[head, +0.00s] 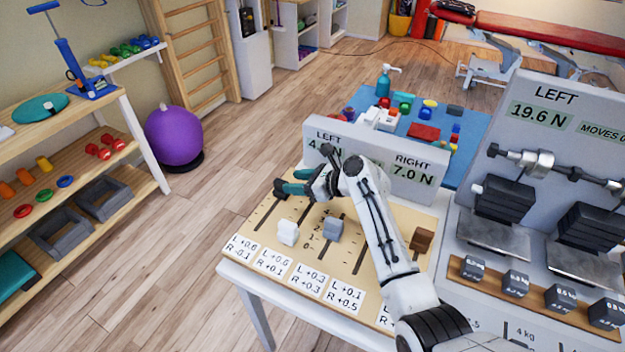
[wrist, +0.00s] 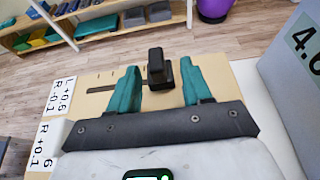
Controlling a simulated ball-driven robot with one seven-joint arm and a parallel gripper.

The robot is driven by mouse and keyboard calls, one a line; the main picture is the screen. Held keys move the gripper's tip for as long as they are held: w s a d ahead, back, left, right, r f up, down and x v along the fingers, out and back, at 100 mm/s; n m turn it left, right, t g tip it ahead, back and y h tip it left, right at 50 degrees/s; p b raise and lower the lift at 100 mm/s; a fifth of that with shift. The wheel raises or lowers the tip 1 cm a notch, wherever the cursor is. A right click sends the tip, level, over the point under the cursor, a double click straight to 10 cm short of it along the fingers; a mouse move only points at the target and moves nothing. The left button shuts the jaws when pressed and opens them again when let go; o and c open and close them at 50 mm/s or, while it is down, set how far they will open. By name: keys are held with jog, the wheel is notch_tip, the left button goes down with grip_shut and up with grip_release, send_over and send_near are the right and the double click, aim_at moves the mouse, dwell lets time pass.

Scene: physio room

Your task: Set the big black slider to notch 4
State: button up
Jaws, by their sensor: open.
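The big black slider (wrist: 157,68) shows in the wrist view as a dark upright knob on the tan board. My gripper (wrist: 160,78) is open, with one teal finger on each side of the knob. A short stretch of dark slot (wrist: 101,89) shows left of the fingers in the wrist view. The notch this slider stands at cannot be read.
A white slider (head: 288,232), a grey slider (head: 333,229) and a brown slider (head: 422,239) stand on the same board. The display panel (head: 345,145) rises behind it. A weight machine (head: 530,180) stands at the right. Floor left of the table is clear.

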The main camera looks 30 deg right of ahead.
jog(key=shift+v, duration=2.75)
